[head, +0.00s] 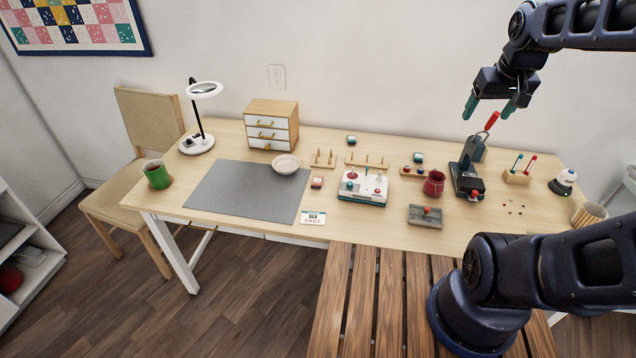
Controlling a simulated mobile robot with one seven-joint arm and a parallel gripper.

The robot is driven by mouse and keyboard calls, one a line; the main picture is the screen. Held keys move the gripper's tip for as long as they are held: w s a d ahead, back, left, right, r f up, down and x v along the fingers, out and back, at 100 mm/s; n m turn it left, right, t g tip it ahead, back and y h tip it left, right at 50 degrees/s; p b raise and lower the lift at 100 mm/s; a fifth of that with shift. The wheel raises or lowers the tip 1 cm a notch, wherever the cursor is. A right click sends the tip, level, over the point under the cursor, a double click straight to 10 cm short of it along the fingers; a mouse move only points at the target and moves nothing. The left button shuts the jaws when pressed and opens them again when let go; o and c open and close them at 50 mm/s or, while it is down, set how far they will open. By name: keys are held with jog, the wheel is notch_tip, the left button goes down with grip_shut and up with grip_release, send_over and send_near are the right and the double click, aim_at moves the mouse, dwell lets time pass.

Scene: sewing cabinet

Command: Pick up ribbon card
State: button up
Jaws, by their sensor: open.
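My gripper (489,107) hangs in the air at the upper right, open and empty, its two teal fingertips apart. It is above the back of the table and the upright grey press. No thing is clearly readable as the ribbon card. A flat white card with print (313,217) lies at the table's front edge, by the corner of the grey mat.
The grey press (466,165) with a red handle stands below my gripper. A white machine (362,189), peg racks, a dark red cup (434,184) and a grey tray (425,216) crowd the middle. The grey mat (240,195) is mostly bare. A lamp and drawer box (272,125) stand at left.

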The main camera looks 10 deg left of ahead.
jog(key=w+a+f+n+g, duration=0.1)
jog(key=w+a+f+n, duration=0.3)
jog(key=w+a, duration=0.6)
jog(key=n+g, duration=0.3)
jog(key=n, duration=0.9)
send_over(317, 180)
jog(key=f, duration=3.4)
jog(key=shift+s+f, duration=0.15)
jog(key=shift+s, duration=0.05)
jog(key=shift+w+f, duration=0.15)
jog(key=shift+f, duration=1.15)
jog(key=shift+w+f, duration=0.1)
jog(key=shift+f, duration=1.15)
jog(key=c, duration=0.8)
